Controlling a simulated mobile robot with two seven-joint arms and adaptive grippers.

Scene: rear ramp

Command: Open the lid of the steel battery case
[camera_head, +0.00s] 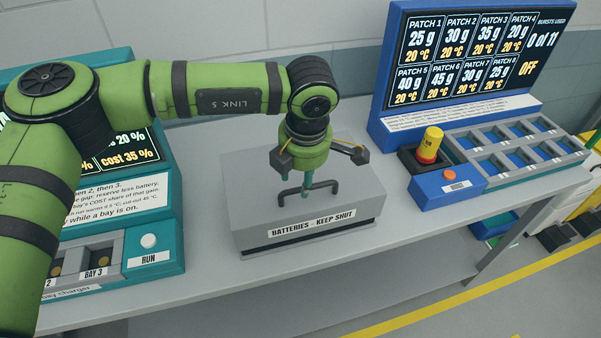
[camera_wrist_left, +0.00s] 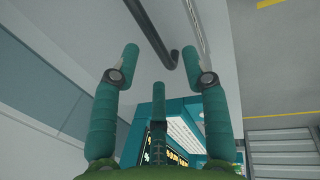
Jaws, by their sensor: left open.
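The steel battery case (camera_head: 252,213) is a grey box on the bench, labelled "BATTERIES - KEEP SHUT" on its front. Its lid looks shut. A dark bar handle (camera_head: 288,191) stands up from the lid; in the left wrist view, a dark bar (camera_wrist_left: 150,30) that looks like this handle lies beyond the fingertips. My left gripper (camera_head: 307,187) points down over the lid, with its fingertips at the handle. In the left wrist view its teal fingers (camera_wrist_left: 160,68) are spread apart and nothing is between them. Contact with the handle cannot be told. My right gripper is not in view.
A teal bay station (camera_head: 170,256) with a RUN button stands left of the case. Right of it are a blue unit (camera_head: 445,187) with a yellow-and-red cylinder (camera_head: 429,145), a slotted tray (camera_head: 520,140) and a patch display (camera_head: 460,65). Bare bench (camera_head: 215,292) lies in front.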

